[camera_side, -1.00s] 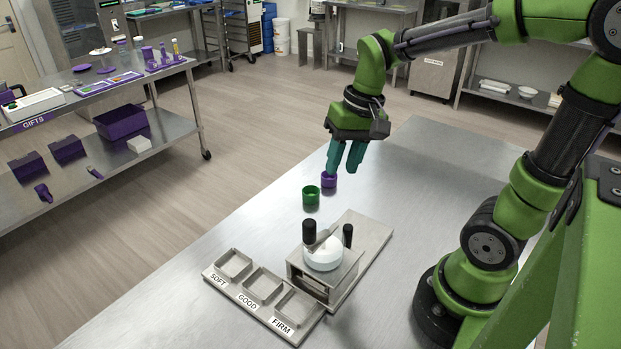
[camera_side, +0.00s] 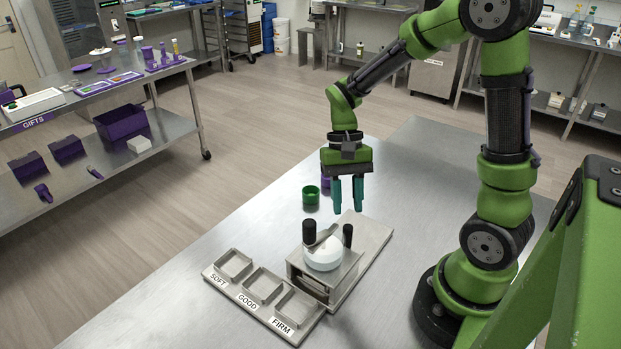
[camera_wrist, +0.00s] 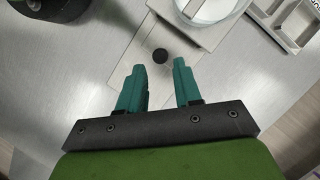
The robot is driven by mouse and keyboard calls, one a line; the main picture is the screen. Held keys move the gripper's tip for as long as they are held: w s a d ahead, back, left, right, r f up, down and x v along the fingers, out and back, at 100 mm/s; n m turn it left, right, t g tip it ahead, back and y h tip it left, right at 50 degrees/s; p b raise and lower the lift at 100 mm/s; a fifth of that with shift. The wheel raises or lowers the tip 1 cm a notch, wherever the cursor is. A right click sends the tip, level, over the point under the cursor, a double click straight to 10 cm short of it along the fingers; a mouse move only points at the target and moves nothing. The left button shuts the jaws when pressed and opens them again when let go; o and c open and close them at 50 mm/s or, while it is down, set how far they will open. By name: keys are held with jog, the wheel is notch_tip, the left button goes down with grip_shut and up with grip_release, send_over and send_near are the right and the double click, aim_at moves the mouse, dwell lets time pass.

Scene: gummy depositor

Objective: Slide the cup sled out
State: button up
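The depositor (camera_side: 296,266) is a grey metal frame with a white round bowl (camera_side: 323,254) and a black lever grip (camera_side: 309,231). A flat plate (camera_side: 374,243) runs out behind it. A slim black knob (camera_side: 348,233), probably the cup sled's handle, stands at its back; the sled itself is mostly hidden. My gripper (camera_side: 348,210) points down above the plate, its two teal fingers apart and empty. In the wrist view the black knob (camera_wrist: 160,55) appears between and just beyond the fingertips (camera_wrist: 159,66). The fingers look higher than the knob, not touching it.
A tray strip (camera_side: 249,291) marked SOFT, GOOD and FIRM lies in front of the depositor. A green cup (camera_side: 310,196) and a partly hidden purple cup (camera_side: 325,184) stand behind, left of my gripper. The metal table (camera_side: 420,150) is clear at the far right.

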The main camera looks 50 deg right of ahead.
aim_at(348, 226)
jog(key=x, duration=0.8)
jog(key=shift+c, duration=0.2)
grip_shut()
